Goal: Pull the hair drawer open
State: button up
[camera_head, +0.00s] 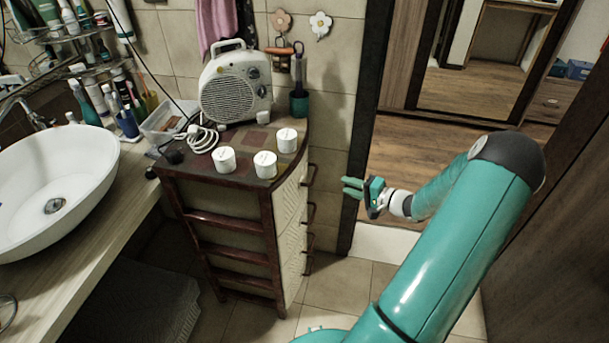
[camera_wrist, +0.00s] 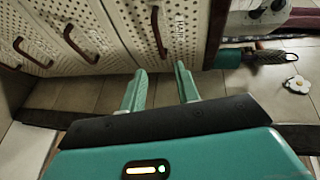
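The drawer cabinet (camera_head: 290,215) has pale woven fronts facing right, with several dark curved handles stacked down them. The top drawer handle (camera_head: 311,174) also shows in the wrist view (camera_wrist: 158,32), where the cabinet lies sideways. Its drawer front (camera_wrist: 185,35) carries a small label too small to read surely, so I cannot confirm which drawer is the hair one. The drawers look shut. My gripper (camera_head: 351,187) is right of the cabinet, fingers pointing at the fronts. In the wrist view my gripper (camera_wrist: 160,75) is open and empty, apart from the handles.
A fan heater (camera_head: 235,85) and white round containers (camera_head: 265,164) stand on the cabinet top. A sink (camera_head: 55,190) is at the left. A dark door frame (camera_head: 365,120) rises close behind my gripper. Tiled floor (camera_head: 338,285) is free in front of the cabinet.

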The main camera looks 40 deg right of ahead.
aim_at(315, 173)
jog(key=x, duration=1.3)
jog(key=shift+w, duration=0.4)
jog(key=shift+c, duration=0.4)
jog(key=shift+a, duration=0.1)
grip_shut()
